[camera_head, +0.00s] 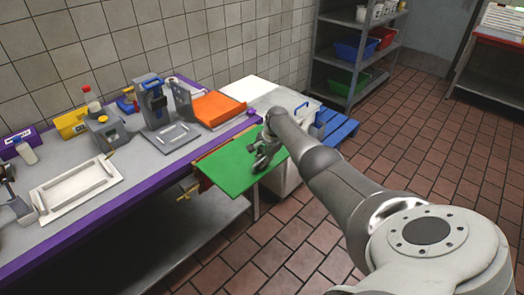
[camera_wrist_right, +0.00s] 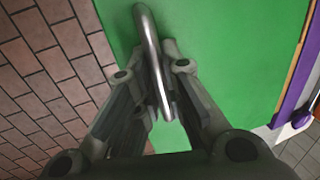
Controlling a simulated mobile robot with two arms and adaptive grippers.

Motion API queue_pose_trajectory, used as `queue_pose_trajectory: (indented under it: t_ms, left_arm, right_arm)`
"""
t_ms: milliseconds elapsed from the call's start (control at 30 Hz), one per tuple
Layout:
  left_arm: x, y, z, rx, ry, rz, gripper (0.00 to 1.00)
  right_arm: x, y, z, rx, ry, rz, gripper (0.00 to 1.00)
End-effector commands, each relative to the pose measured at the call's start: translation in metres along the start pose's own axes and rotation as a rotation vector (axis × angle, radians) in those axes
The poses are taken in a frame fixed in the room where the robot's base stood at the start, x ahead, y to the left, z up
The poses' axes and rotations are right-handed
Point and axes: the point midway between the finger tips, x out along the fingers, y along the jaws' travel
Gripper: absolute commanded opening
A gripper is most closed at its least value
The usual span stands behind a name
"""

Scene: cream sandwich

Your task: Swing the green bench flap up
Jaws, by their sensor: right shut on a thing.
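The green bench flap (camera_head: 224,165) sticks out from the purple-edged front of the bench in the head view. It looks close to level with the bench top; its exact angle is hard to tell. My right gripper (camera_head: 263,158) is at the flap's outer part. In the wrist view, the green surface (camera_wrist_right: 232,60) fills most of the picture. A curved metal handle (camera_wrist_right: 149,45) stands out from it and runs between the fingers of my right gripper (camera_wrist_right: 163,108), which is shut on it. My left gripper is not in view.
Tiled floor to the right is clear.

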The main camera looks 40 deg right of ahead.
Motion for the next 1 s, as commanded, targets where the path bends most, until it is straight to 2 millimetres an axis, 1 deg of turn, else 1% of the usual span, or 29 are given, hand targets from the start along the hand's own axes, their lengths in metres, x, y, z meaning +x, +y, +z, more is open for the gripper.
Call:
queue_pose_trajectory:
  t_ms: [33, 100, 167, 233, 600, 800, 833, 967, 1000]
  left_arm:
    - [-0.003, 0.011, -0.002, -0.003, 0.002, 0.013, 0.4]
    - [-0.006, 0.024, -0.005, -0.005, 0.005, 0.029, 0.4]
    - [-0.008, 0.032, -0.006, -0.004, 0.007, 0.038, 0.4]
    - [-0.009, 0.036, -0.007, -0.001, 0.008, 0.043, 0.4]
    - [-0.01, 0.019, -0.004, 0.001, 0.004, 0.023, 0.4]
    - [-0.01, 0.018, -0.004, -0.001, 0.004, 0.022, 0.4]
    - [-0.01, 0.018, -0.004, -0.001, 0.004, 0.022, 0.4]
    - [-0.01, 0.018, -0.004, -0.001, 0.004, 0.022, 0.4]
    - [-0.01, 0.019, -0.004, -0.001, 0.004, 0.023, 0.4]
  right_arm:
    - [-0.009, -0.008, -0.001, 0.0, 0.003, -0.008, 0.0]
    - [-0.014, -0.01, -0.002, 0.0, 0.005, -0.005, 0.0]
    - [-0.017, -0.012, -0.002, 0.001, 0.005, -0.006, 0.0]
    - [-0.02, -0.013, -0.002, 0.001, 0.005, -0.007, 0.0]
    - [-0.024, -0.017, -0.002, 0.0, 0.006, -0.009, 0.0]
    - [-0.024, -0.017, -0.002, 0.0, 0.006, -0.011, 0.0]
    - [-0.025, -0.017, -0.002, 0.0, 0.006, -0.011, 0.13]
    - [-0.024, -0.016, -0.002, 0.0, 0.005, -0.009, 0.3]
    - [-0.023, -0.016, -0.002, 0.0, 0.005, -0.007, 0.32]
